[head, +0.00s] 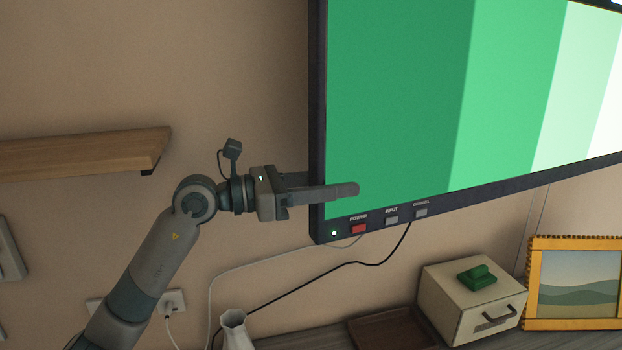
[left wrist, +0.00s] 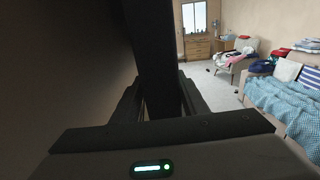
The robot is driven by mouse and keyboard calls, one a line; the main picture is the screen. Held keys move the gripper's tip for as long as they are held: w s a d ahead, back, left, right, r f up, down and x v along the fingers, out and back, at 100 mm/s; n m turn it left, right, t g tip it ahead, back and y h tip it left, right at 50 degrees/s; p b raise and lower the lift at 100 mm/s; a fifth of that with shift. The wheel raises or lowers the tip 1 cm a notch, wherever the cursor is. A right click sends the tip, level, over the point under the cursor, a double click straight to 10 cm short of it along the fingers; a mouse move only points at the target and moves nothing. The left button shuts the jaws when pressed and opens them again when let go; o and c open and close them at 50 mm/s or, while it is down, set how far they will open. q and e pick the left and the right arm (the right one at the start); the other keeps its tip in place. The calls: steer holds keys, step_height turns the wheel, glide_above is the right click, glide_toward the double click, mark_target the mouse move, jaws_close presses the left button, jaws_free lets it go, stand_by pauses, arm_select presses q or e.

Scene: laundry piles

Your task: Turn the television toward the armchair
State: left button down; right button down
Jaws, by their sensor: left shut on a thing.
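The television (head: 400,100) is on, its screen showing green bands that pale to white at the right. Its dark frame has a red power button and a green light at the lower left. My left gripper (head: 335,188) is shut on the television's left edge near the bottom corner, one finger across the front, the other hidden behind. In the left wrist view the television's dark edge (left wrist: 156,45) stands between the fingers. The armchair (left wrist: 234,73), light-coloured with clothes on it, is across the room in that view. My right gripper is not in view.
A wooden shelf (head: 80,153) is on the wall at left. Below the television are a white vase (head: 233,330), a cream box (head: 470,300) with a green object on it, and a picture frame (head: 533,285). Cables hang below the television. A sofa (left wrist: 285,100) holds a blue blanket.

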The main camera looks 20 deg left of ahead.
arm_select(q)
steer(key=shift+s+d+f+g, duration=0.1)
steer(key=shift+s+d+g, duration=0.2)
steer(key=shift+s+d, duration=0.15)
steer(key=shift+w+a+f, duration=0.15)
steer(key=shift+w+a, duration=0.05)
steer(key=shift+w, duration=0.05)
steer(key=c, duration=2.5)
jaws_free()
steer(key=shift+c, duration=0.2)
steer(key=o, duration=1.2)
steer(key=shift+o, duration=0.6)
steer(key=shift+s+d, duration=0.2)
steer(key=shift+d, duration=0.1)
steer(key=shift+w+a+r, duration=0.15)
steer(key=shift+w+r, duration=0.05)
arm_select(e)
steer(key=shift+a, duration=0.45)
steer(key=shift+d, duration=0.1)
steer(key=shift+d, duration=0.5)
